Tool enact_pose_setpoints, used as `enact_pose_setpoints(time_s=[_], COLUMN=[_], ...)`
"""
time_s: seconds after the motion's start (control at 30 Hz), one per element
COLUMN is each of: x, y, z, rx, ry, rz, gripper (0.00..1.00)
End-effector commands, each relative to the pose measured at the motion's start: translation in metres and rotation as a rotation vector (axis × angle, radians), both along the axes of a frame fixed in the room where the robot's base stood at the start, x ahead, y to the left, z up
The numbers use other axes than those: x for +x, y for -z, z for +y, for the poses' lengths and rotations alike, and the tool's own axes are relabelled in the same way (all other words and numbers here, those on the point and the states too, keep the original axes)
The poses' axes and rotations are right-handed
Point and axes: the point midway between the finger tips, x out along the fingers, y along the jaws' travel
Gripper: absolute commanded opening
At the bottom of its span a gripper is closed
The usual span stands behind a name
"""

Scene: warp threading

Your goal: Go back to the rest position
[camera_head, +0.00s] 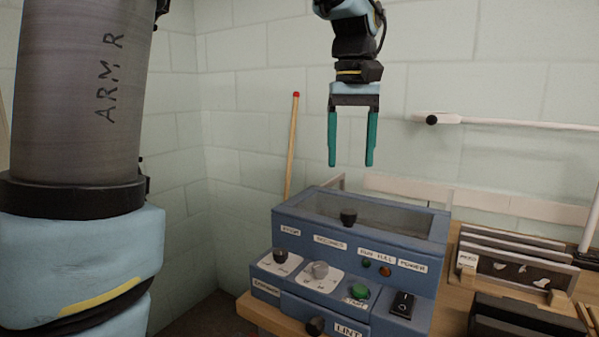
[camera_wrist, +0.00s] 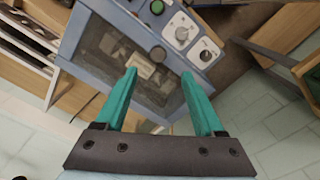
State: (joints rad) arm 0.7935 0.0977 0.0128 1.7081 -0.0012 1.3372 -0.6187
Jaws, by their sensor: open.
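My gripper (camera_head: 351,163) has two green fingers that point straight down. They are spread apart with nothing between them, in the air above the blue machine (camera_head: 425,290). In the wrist view, my gripper (camera_wrist: 158,72) is also open and empty, with the blue machine (camera_wrist: 83,45) and its dark glass lid (camera_wrist: 105,52) below it. The fingertips look clear of the machine, though the exact gap is hard to tell.
A red-tipped stick (camera_head: 292,145) leans on the wall behind. A white rod (camera_head: 520,124) runs along the wall at right. The air around my gripper is free.

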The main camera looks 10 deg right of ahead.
Motion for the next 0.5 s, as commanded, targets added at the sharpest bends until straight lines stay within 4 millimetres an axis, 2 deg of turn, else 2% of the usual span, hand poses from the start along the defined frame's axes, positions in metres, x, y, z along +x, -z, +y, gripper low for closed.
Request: enact_pose_setpoints(time_s=[0.07,0.17,0.27,0.33,0.43,0.5], x=[0.005,0.019,0.036,0.043,0.040,0.031], y=[0.008,0.033,0.074,0.107,0.151,0.176], z=[0.008,0.033,0.077,0.115,0.169,0.203], rx=[0.000,-0.006,-0.017,-0.024,-0.031,-0.032], ry=[-0.007,-0.018,-0.033,-0.042,-0.052,-0.059], rz=[0.000,-0.007,-0.023,-0.039,-0.065,-0.084], gripper=[0.70,0.70,0.70,0.70,0.70,0.70])
